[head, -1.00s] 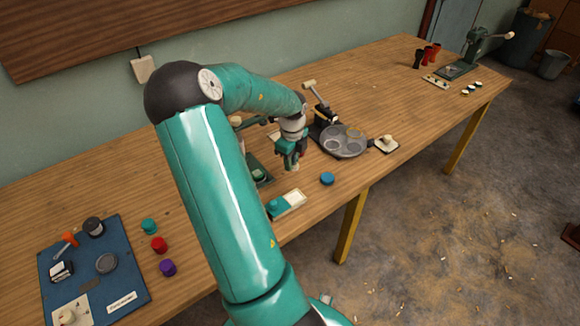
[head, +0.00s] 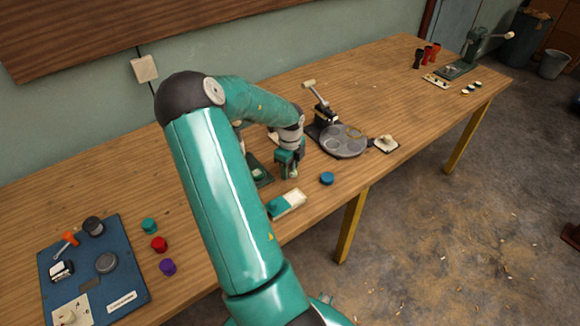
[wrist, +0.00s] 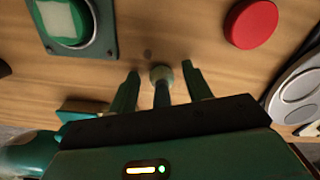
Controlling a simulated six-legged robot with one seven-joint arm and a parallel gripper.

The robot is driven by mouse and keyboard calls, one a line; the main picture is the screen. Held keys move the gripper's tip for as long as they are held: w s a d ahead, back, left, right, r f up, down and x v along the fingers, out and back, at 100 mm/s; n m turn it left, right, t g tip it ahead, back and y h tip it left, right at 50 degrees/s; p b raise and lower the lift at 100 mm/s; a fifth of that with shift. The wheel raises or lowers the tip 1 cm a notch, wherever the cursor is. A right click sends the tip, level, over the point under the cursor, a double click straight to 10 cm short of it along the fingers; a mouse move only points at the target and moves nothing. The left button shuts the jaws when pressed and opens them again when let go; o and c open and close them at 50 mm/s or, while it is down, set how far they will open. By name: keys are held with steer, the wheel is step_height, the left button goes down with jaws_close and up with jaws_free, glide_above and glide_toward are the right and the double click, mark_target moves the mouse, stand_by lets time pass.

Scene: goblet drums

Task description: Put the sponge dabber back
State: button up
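My gripper (wrist: 160,72) points down over the wooden table, with its two fingers spread. Between them is a slim upright piece with a dark stem and pale rounded end, apparently the sponge dabber (wrist: 162,74). Bare wood shows on both sides of it, so no finger visibly touches it. In the head view my gripper (head: 289,172) is low over the table, a pale tip just below it. A cream block with a teal end (head: 288,203) lies in front. A dark green base (head: 259,170) with a green-and-white pad stands left; it also shows in the wrist view (wrist: 108,40).
A grey round plate with recesses (head: 343,146) and a lever press stands right. A blue disc (head: 327,179) lies near the front edge. A red disc (wrist: 251,22) lies beyond my gripper. A blue board with tools (head: 130,262) is at left. The table's far right middle is clear.

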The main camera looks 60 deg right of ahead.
mark_target(290, 170)
steer(key=shift+r, duration=0.1)
step_height(290, 170, up, 12)
steer(key=w+a+r+n+t+y, duration=0.1)
steer(key=w+a+r+n, duration=0.4)
steer(key=a, duration=0.4)
steer(key=w+a+r+n+t, duration=0.1)
steer(key=w+a+r+n, duration=0.1)
steer(key=a+n, duration=0.6)
steer(key=w+a+r+n+t+y, duration=0.1)
steer(key=w+a+r+n, duration=0.35)
steer(key=a, duration=0.55)
steer(key=s+a+r+n+t, duration=0.1)
steer(key=s+a+r+n, duration=0.1)
steer(key=a+n, duration=0.4)
steer(key=s+a+r+n+h, duration=0.1)
steer(key=s+a+n, duration=0.2)
steer(key=a+n, duration=0.4)
steer(key=s+a+r+n+t+h, duration=0.1)
steer(key=s+a+r+n, duration=0.1)
steer(key=a+n, duration=0.5)
steer(key=shift+s+a+r+t, duration=0.3)
steer(key=shift+s+a, duration=0.55)
steer(key=shift+a, duration=0.3)
